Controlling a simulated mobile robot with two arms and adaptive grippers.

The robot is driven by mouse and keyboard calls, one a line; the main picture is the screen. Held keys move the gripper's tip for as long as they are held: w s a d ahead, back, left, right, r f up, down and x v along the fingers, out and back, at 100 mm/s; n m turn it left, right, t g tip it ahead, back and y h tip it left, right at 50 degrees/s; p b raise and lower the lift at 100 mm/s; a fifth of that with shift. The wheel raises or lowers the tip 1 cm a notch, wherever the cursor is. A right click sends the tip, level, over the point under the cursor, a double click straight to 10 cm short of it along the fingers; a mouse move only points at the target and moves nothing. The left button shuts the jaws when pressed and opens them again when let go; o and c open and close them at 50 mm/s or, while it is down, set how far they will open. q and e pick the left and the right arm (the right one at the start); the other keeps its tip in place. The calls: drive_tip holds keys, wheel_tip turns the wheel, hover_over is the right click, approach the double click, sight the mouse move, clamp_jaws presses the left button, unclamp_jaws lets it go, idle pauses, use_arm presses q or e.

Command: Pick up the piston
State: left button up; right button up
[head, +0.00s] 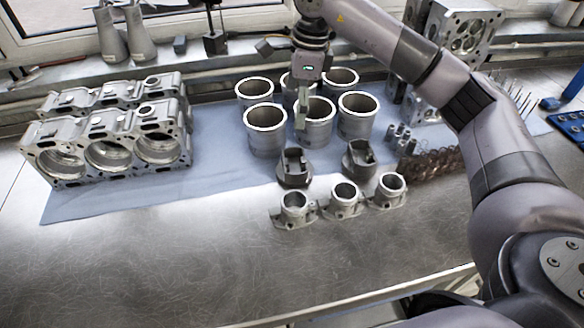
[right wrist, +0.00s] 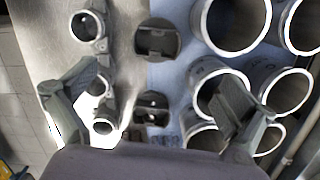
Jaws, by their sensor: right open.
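Two dark grey pistons stand apart on the blue mat's front part, the left piston (head: 294,168) and the right piston (head: 359,160). From above, in the right wrist view, one piston (right wrist: 157,40) is at the top centre and the other piston (right wrist: 152,108) is lower, between my fingers. My right gripper (head: 303,108) hangs above the cylinder liners, behind the pistons. In the right wrist view its two fingers are wide apart (right wrist: 158,102) with nothing held between them. My left gripper is not in view.
Several silver cylinder liners (head: 265,130) stand behind the pistons. Three small flanged parts (head: 342,200) stand in front. An engine block (head: 110,140) is at left. Copper-coloured springs (head: 432,163) and small cylinders (head: 399,138) lie at right. The front metal bench (head: 180,270) is clear.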

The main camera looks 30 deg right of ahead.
drive_tip(key=p, duration=0.4)
hover_over(293, 169)
wheel_tip(293, 169, down, 12)
drive_tip(key=shift+r, duration=0.15)
drive_tip(key=f+p, duration=0.1)
drive_tip(key=f, duration=0.1)
drive_tip(key=f+p, duration=0.1)
drive_tip(key=f, duration=0.1)
drive_tip(key=shift+s+d+f+p, duration=0.2)
drive_tip(key=shift+f+p, duration=0.2)
drive_tip(key=shift+f, duration=0.3)
drive_tip(key=shift+c, duration=0.4)
drive_tip(key=shift+w, duration=0.1)
drive_tip(key=c, duration=1.5)
